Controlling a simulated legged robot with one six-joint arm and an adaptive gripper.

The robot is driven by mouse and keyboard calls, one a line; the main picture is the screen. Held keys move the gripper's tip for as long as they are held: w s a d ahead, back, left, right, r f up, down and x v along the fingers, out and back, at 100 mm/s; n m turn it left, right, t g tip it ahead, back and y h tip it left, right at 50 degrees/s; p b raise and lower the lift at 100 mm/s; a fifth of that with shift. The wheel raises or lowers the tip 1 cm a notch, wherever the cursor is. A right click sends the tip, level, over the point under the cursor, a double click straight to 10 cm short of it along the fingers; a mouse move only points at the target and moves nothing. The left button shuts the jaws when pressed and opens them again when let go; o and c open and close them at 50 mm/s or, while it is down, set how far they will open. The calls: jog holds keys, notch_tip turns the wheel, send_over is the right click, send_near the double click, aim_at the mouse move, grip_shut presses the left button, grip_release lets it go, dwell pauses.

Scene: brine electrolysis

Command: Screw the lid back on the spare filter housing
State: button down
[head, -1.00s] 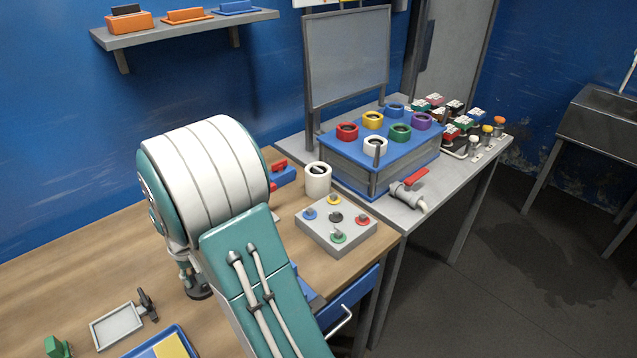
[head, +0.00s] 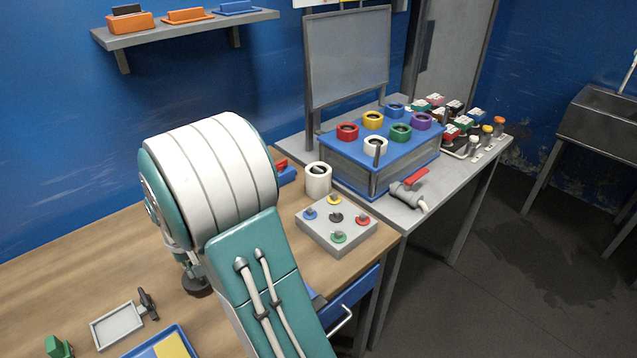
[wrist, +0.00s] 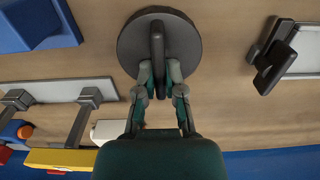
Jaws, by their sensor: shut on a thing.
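A round dark lid (wrist: 185,48) with a raised bar across its top lies under my gripper in the wrist view. My gripper (wrist: 158,72) has both fingers closed on that bar. In the head view the lid (head: 197,287) shows as a dark disc below my wrist, at or just above the wooden table; I cannot tell if it touches. A white open-topped cylinder (head: 318,180), which looks like the filter housing, stands upright at the table's back right, apart from the lid. My arm hides part of the table between them.
A grey box with coloured knobs (head: 336,224) stands in front of the white cylinder. A grey tray (head: 117,326) with a black handle and a blue tray (head: 187,334) lie near the front. A red-and-blue item (head: 285,174) is partly behind my arm.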

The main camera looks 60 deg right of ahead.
jog(key=shift+r, duration=1.3)
jog(key=shift+s, duration=0.1)
